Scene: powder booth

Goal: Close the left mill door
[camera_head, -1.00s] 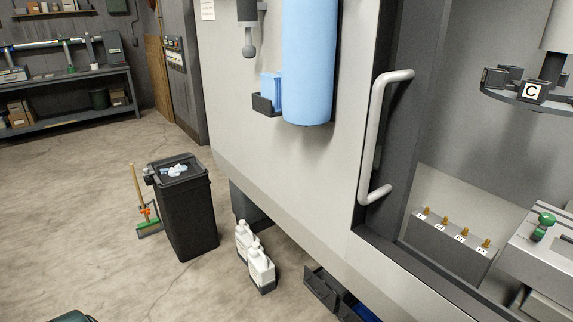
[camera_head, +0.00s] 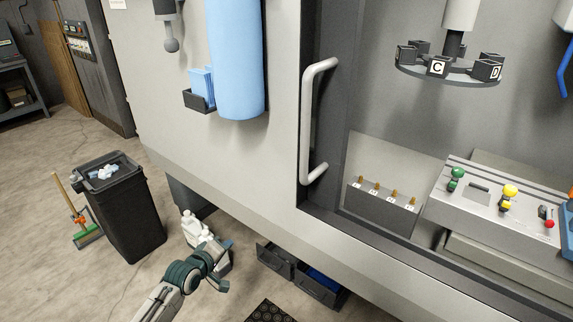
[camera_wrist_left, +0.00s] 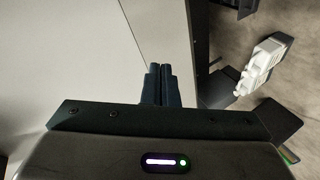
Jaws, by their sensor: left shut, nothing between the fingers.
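The left mill door (camera_head: 328,36) is a dark grey panel at the left edge of the mill's opening. Its light grey vertical bar handle (camera_head: 307,120) stands upright on it. The door is open and the mill interior shows to its right. My left gripper (camera_head: 223,287) is low in front of the mill, below and left of the handle and apart from it. In the left wrist view its two dark fingers (camera_wrist_left: 157,84) are together with nothing between them, in front of a pale panel. My right gripper is not in view.
A blue cylinder (camera_head: 234,60) and a small holder (camera_head: 199,102) hang on the mill front left of the handle. White bottles (camera_head: 196,230), open dark drawers (camera_head: 300,277) and a black bin (camera_head: 125,215) stand low.

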